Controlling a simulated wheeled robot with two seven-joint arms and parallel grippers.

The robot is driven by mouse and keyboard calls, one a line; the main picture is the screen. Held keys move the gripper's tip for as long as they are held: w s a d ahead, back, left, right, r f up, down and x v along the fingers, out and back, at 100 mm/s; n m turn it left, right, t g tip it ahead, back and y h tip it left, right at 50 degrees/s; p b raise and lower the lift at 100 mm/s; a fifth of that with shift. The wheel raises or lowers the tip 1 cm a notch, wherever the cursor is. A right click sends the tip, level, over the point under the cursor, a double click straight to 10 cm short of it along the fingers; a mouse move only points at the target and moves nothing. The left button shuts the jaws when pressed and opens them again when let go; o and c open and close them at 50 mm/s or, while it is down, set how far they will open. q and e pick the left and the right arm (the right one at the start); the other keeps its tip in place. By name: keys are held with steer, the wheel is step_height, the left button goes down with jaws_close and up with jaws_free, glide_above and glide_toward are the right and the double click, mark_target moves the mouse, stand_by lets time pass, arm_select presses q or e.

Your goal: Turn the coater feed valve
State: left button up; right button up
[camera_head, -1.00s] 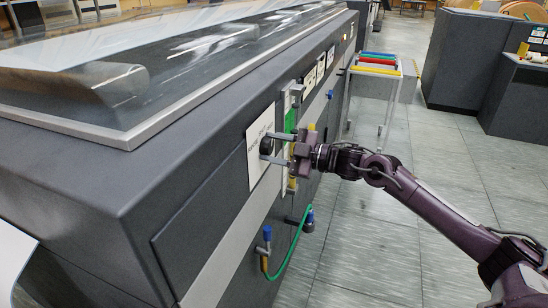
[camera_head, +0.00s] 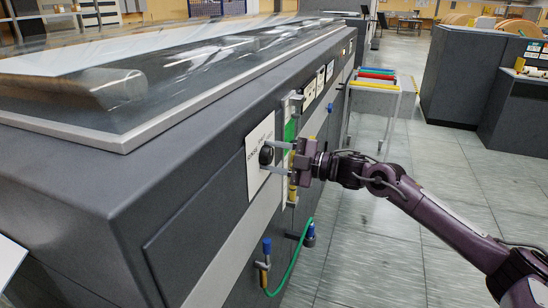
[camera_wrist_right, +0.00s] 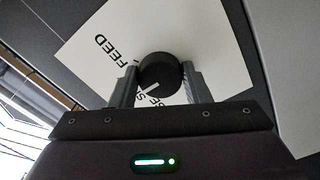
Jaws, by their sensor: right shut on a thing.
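The feed valve is a round black knob (camera_head: 267,155) on a white plate (camera_head: 258,180) on the side of the dark grey machine. In the right wrist view the knob (camera_wrist_right: 160,72) carries a white pointer line towards the lower letters. The plate (camera_wrist_right: 205,45) reads "FEED" at upper left; its lower lettering is partly hidden by my gripper. My right gripper (camera_head: 276,156) reaches in from the right, shut on the knob with one finger on each side, as the right wrist view also shows. My left gripper is not in view.
A green hose (camera_head: 290,268) with blue-handled fittings hangs below the knob. A green strip and yellow part are right beside the gripper. A cart (camera_head: 375,88) with coloured bars stands beyond. The floor (camera_head: 385,240) right of the machine is clear.

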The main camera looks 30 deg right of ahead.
mark_target(271, 158)
steer(key=o, duration=1)
steer(key=shift+c, duration=0.2)
steer(key=shift+s+d+f, duration=0.2)
steer(key=shift+s+d, duration=0.2)
steer(key=shift+s, duration=0.05)
steer(key=b+v, duration=0.1)
steer(key=v, duration=0.3)
steer(key=shift+b+v, duration=0.3)
steer(key=shift+v, duration=1.05)
steer(key=shift+r, duration=0.15)
